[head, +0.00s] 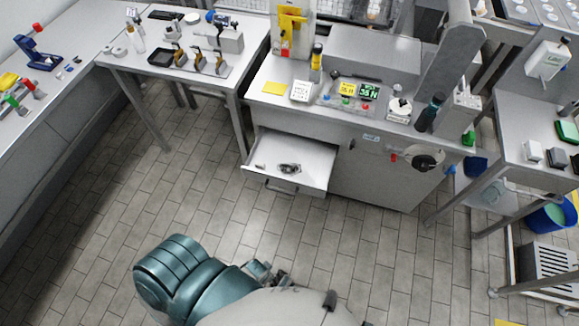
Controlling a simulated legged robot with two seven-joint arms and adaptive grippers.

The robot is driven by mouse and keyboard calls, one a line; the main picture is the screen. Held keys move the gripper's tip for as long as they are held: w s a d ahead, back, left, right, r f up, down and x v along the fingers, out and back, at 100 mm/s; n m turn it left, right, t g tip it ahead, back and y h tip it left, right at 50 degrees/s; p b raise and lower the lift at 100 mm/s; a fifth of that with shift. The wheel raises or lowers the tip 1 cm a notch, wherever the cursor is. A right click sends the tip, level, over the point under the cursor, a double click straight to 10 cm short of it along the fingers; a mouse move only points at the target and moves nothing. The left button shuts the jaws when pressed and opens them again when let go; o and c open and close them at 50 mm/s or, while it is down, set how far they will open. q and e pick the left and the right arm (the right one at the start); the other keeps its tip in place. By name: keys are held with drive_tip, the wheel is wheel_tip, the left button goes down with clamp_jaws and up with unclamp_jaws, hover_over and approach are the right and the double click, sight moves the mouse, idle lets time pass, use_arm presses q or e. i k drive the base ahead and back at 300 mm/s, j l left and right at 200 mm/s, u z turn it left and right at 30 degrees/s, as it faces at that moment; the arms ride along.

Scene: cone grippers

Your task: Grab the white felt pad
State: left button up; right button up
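I cannot pick out the white felt pad for certain. A white square item with dark marks (300,91) lies on the middle counter. Teal and pale parts of my own body fill the bottom centre, far from both items. Neither of my grippers can be clearly made out.
An open drawer (309,174) juts out from the middle cabinet (375,165) with small items in it. A left table (130,60) and a right table (510,145) flank it. The tiled floor (130,200) is clear in front.

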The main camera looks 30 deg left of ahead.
sight(259, 165)
drive_tip(key=u, duration=1.4)
